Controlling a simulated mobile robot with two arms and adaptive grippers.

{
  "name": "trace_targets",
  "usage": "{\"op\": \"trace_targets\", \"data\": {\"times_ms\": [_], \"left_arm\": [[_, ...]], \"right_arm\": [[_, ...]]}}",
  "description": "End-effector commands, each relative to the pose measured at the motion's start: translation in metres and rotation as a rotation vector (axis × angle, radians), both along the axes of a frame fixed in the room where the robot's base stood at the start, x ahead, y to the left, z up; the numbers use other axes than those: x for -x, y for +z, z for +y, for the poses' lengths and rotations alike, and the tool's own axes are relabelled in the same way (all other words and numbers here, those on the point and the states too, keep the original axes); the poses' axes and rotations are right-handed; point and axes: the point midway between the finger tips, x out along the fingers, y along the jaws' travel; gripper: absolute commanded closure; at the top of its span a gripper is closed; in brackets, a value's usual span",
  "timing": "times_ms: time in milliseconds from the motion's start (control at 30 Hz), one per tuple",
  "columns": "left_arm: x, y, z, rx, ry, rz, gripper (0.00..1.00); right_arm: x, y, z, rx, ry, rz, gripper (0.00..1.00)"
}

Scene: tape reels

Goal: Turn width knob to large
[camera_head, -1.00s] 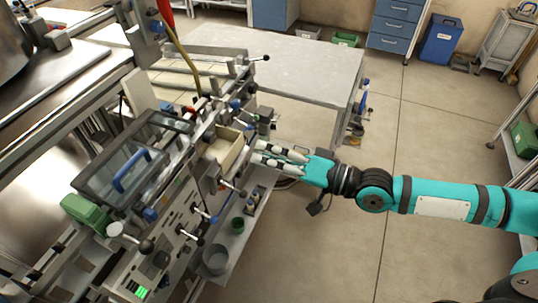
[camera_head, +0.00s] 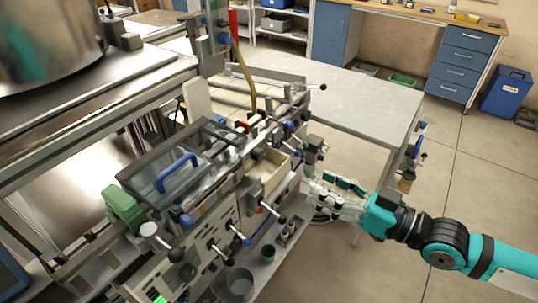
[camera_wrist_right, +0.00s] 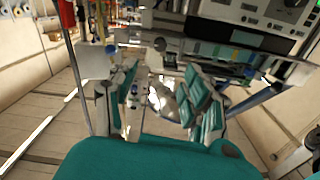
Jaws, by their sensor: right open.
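The machine (camera_head: 226,205) stands left of centre in the head view, with several knobs and levers on its near side. Black-tipped levers (camera_head: 240,233) line its lower front. A grey fitting with a small knob (camera_head: 314,148) stands out at its right end. I cannot tell which one is the width knob. My right gripper (camera_head: 314,188) is beside this right end, just below that fitting, and points at the machine. In the right wrist view its teal-padded fingers (camera_wrist_right: 160,92) are apart, with nothing clearly held between them. Contact cannot be told. My left gripper is out of view.
A grey table (camera_head: 365,100) stands behind the machine's right end. A tan tray (camera_head: 268,168) sits on the machine near my right gripper. Open floor lies at the right.

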Motion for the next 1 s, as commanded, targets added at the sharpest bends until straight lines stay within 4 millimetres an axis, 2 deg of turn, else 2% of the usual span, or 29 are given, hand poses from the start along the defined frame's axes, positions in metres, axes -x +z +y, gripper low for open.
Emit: {"op": "trace_targets", "data": {"times_ms": [33,600,800,1000], "left_arm": [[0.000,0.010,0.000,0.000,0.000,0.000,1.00],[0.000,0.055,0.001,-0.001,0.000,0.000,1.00],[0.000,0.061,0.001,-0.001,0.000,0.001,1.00],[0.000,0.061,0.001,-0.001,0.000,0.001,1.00]], "right_arm": [[-0.005,0.006,0.008,-0.008,0.000,0.002,0.51],[-0.064,0.004,0.089,-0.004,0.001,0.003,0.51],[-0.077,0.002,0.106,-0.002,0.000,0.003,0.51],[-0.080,0.000,0.111,-0.001,0.000,0.003,0.51]]}}
